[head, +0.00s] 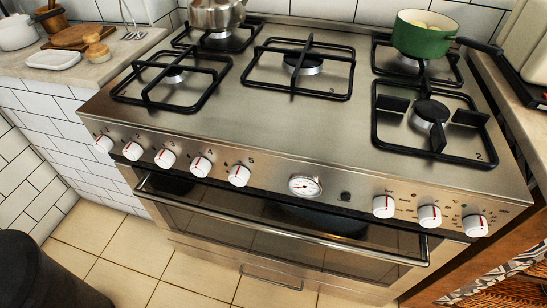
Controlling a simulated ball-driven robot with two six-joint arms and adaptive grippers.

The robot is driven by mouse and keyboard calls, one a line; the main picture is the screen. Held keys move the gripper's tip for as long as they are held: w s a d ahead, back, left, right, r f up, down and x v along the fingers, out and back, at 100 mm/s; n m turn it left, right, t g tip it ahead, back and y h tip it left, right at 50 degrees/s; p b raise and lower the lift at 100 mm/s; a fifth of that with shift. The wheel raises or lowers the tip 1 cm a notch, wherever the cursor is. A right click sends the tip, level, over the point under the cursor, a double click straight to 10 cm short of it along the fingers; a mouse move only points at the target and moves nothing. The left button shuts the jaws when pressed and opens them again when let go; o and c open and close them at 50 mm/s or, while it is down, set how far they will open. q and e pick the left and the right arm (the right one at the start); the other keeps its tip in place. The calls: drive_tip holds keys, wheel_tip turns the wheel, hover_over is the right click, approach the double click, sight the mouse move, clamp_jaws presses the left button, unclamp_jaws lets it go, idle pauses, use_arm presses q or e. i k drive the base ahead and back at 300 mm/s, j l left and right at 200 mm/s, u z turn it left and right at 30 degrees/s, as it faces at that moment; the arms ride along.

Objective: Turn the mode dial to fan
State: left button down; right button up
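The stainless steel stove (255,125) fills the middle of the head view. On the right of its front panel are three white dials with red marks: a left one (383,206), a middle one (430,217) and a right one (475,226). Small printed marks sit around them, too small to read, so I cannot tell which is the mode dial or where fan lies. Several similar white knobs (201,166) are on the left of the panel. A round gauge (305,186) sits between the groups. Neither gripper is in view.
The oven door handle (283,238) juts out below the dials. A green pot (424,34) stands on the back right burner, its dark handle pointing right. A metal kettle (217,14) stands at the back left. The space before the dials looks clear.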

sight(384, 207)
drive_tip(key=z, duration=0.9)
